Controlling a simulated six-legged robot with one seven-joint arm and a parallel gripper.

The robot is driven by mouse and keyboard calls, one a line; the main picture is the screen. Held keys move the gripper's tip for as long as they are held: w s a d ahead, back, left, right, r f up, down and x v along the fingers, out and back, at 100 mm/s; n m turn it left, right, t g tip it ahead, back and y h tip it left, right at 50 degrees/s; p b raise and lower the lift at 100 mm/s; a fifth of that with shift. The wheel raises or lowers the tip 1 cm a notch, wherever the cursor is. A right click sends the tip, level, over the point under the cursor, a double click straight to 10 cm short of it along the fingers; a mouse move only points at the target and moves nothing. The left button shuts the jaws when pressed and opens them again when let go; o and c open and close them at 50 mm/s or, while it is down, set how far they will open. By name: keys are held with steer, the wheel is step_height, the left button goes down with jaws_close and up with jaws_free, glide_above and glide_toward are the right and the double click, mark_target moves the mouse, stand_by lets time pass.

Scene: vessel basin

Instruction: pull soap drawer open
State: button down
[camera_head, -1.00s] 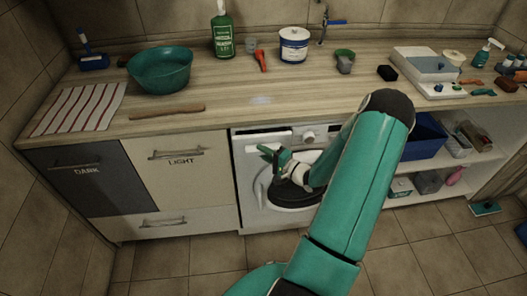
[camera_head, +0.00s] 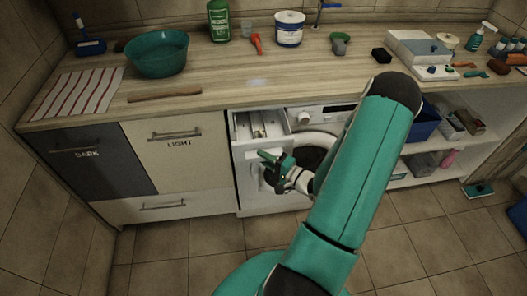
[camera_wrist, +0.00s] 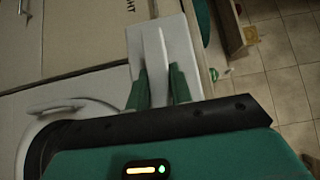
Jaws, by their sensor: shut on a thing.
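The soap drawer (camera_head: 246,148) is the white drawer at the upper left of the washing machine (camera_head: 320,125). It stands out from the machine, and its compartments show from above. My gripper (camera_head: 269,158) is at the drawer's front, shut on its handle. In the wrist view the white drawer front (camera_wrist: 183,40) lies ahead, with the upright handle (camera_wrist: 161,48) between the green fingers of my gripper (camera_wrist: 158,88). The grip itself is partly hidden by the gripper body. My arm covers the right part of the machine in the head view.
The round machine door (camera_head: 317,143) is below and right of the drawer. Cabinets marked DARK (camera_head: 85,165) and LIGHT (camera_head: 178,155) stand to the left. The worktop (camera_head: 225,88) above holds a green basin (camera_head: 157,55). The tiled floor (camera_head: 190,262) in front is clear.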

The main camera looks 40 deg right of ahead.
steer(key=shift+s+a+f, duration=0.3)
steer(key=shift+s+a, duration=0.05)
steer(key=shift+s, duration=0.25)
steer(key=c, duration=1.3)
jaws_free()
steer(key=shift+w, duration=0.1)
steer(key=shift+r, duration=0.1)
steer(key=s+d, duration=0.1)
steer(key=s, duration=0.8)
steer(key=s+d, duration=0.1)
steer(key=s, duration=0.3)
steer(key=shift+s+d, duration=0.3)
